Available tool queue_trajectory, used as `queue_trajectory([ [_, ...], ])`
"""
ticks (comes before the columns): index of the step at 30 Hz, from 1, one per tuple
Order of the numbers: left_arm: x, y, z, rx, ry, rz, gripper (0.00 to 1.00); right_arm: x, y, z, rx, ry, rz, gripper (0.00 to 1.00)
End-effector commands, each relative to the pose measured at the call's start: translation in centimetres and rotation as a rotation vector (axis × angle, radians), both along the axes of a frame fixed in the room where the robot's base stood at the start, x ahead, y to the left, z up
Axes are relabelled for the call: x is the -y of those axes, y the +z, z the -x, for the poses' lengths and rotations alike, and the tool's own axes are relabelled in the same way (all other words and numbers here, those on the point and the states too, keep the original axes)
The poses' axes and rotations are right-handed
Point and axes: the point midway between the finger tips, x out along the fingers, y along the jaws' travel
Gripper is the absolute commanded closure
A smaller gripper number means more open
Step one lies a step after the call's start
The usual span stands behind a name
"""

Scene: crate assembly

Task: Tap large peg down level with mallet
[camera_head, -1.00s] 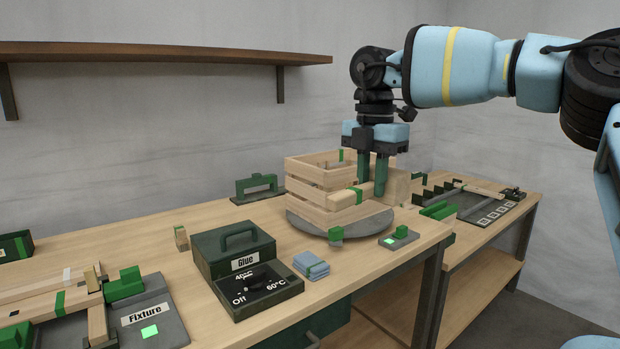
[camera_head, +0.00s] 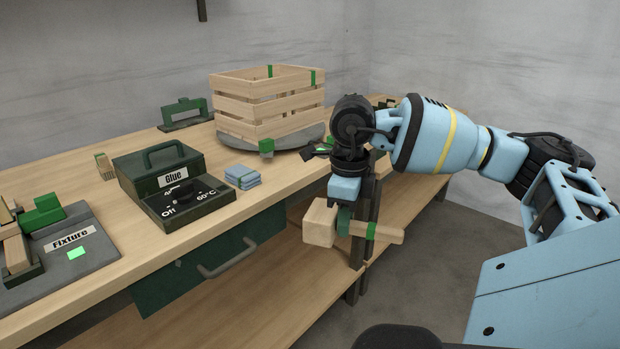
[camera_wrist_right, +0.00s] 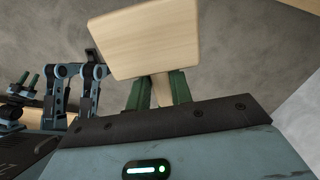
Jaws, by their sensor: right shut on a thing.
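My right gripper (camera_head: 345,215) is shut on the wooden mallet (camera_head: 320,222), on the handle close to its block head. The mallet is in front of the bench edge, with the head to the left and the green-banded handle pointing right. In the right wrist view the mallet head (camera_wrist_right: 145,38) stands beyond the green fingers (camera_wrist_right: 158,92). The slatted wooden crate (camera_head: 243,107) stands on a round grey turntable (camera_head: 312,134), apart from the mallet. I cannot make out the large peg. Small blue and green parts at the left of the wrist view may be my left arm and gripper.
The glue box (camera_head: 158,170) with its dial, a stack of blue cloths (camera_head: 243,176) and the fixture (camera_head: 75,240) occupy the bench front and left. A drawer handle (camera_head: 225,262) sticks out below the bench top.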

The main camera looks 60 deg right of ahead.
Motion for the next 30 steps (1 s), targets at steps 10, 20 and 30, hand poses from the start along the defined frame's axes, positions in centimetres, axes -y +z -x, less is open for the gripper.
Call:
queue_trajectory([
  [10,0.0,-1.6,0.1,-0.007,-0.001,-0.002,0.56,-11.2,-2.5,-3.6,0.007,0.927,0.002,1.0],
  [20,-0.1,-2.6,-0.5,0.002,-0.002,-0.004,0.56,-20.9,-2.2,-4.8,0.001,1.864,0.006,1.0],
  [30,-0.2,-3.5,-0.9,0.003,-0.007,-0.007,0.56,-26.0,-1.5,-4.3,-0.002,2.475,0.002,1.0],
])
